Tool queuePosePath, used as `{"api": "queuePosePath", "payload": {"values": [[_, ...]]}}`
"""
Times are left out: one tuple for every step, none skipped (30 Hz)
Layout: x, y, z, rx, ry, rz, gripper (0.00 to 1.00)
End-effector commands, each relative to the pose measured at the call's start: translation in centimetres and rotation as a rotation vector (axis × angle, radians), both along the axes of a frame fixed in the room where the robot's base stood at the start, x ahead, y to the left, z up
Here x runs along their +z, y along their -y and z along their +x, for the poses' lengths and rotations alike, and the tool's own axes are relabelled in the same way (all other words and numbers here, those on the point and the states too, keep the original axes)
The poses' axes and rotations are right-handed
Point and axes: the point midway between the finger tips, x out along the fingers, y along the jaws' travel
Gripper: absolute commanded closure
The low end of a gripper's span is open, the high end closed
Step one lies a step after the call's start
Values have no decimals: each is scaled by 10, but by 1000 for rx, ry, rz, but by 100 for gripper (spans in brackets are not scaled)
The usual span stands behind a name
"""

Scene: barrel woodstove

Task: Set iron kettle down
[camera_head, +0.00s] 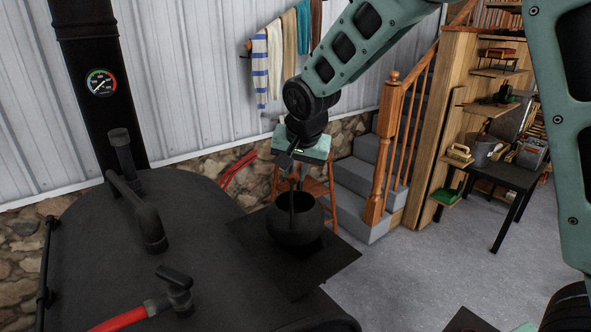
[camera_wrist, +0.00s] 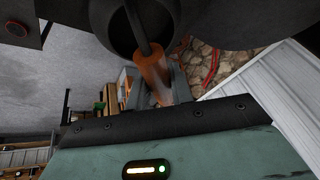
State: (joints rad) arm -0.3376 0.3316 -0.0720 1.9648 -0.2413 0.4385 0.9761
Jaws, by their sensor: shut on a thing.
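The black round iron kettle (camera_head: 296,226) is at the middle of the head view, over the flat dark plate (camera_head: 335,262) at the right side of the barrel stove (camera_head: 90,240). I cannot tell whether its base touches the plate. My gripper (camera_head: 292,173) is above the kettle, shut on its upright handle. In the wrist view the handle's orange-brown grip (camera_wrist: 149,66) sits between the fingers of my gripper (camera_wrist: 158,88), and the dark kettle body (camera_wrist: 112,30) is beyond it. The kettle's base is hidden there.
A black flue (camera_head: 92,90) with a dial rises at the back left. Dark pipe fittings (camera_head: 150,225) and a red-handled tool (camera_head: 125,318) are on the stove top. A wooden stool (camera_head: 320,190) stands behind the kettle. Stairs (camera_head: 370,175) and a black table (camera_head: 510,175) are to the right.

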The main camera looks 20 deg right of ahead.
Motion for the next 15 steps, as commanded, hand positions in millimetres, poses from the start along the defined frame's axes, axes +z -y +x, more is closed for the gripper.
{"api": "queuePosePath", "payload": {"values": [[1, 0, 1, 1, 5, 1, 100], [1, 0, 1, 1, 5, 1, 100], [0, 0, 1, 1, 5, 1, 100], [0, 0, 1, 1, 5, 1, 100], [-1, 0, 1, 1, 5, 1, 100], [-2, 0, 1, 1, 5, 1, 100], [-2, 0, 1, 1, 5, 1, 100], [-3, 0, 1, 1, 5, 1, 100], [-3, 0, 1, 1, 5, 1, 100], [-4, 0, 1, 1, 5, 1, 100], [-4, 0, 1, 1, 5, 1, 100], [-5, 0, 1, 1, 5, 1, 100], [-5, 0, 1, 1, 5, 1, 100], [-6, 0, 1, 1, 5, 1, 100], [-6, 0, 1, 1, 5, 1, 100]]}}
